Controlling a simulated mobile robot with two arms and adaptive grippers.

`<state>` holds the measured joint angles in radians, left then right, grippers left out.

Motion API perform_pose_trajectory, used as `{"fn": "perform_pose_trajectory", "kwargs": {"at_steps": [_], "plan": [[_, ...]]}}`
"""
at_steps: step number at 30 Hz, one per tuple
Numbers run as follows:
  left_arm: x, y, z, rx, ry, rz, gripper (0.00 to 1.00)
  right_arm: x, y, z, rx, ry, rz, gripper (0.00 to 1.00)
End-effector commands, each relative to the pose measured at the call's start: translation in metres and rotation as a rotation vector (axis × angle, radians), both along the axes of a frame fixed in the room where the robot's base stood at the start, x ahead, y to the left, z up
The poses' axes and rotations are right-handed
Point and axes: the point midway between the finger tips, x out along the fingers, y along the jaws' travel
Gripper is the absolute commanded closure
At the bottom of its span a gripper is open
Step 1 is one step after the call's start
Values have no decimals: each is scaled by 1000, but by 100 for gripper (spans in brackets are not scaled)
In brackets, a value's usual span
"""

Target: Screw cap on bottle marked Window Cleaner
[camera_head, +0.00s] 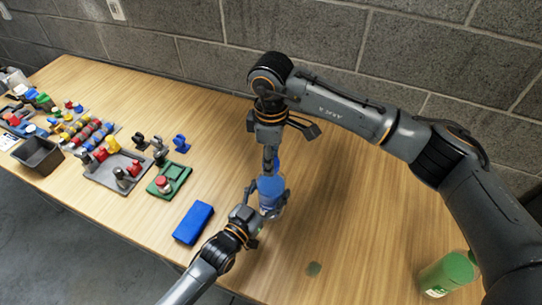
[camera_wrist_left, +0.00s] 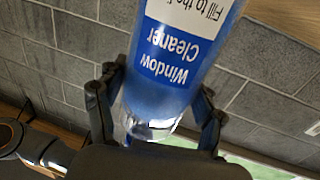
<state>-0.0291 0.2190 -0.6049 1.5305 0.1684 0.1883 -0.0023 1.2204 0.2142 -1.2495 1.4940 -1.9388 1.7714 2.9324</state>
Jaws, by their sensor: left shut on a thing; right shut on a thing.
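My right gripper (camera_head: 271,165) comes from above, pointing down over the bottle's top, and is shut on a blue cap (camera_head: 276,162). The cap is mostly hidden by the fingers; whether it touches the bottle's neck I cannot tell.
A blue block (camera_head: 193,222) lies left of the bottle. A green board (camera_head: 178,185) and trays of coloured parts (camera_head: 98,178) fill the table's left side. A green container (camera_head: 446,274) stands at the right. The table (camera_head: 350,220) is mostly clear between bottle and container.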

Motion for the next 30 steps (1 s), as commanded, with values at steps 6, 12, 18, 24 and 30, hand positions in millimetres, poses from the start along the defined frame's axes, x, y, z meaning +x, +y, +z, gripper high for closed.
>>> {"fn": "perform_pose_trajectory", "kwargs": {"at_steps": [6,12,18,24,30], "plan": [[0,0,0,1,0,0,100,1,-1,1,1,-1,-101,70],[0,0,-1,1,2,-1,100,1,-1,1,1,-1,-98,70],[0,0,-1,1,2,0,100,0,-1,0,0,-1,-96,37],[-1,0,-1,1,2,-1,100,0,-1,1,0,0,-95,37],[-1,0,-1,1,2,-1,100,0,0,22,2,0,-94,37]]}}
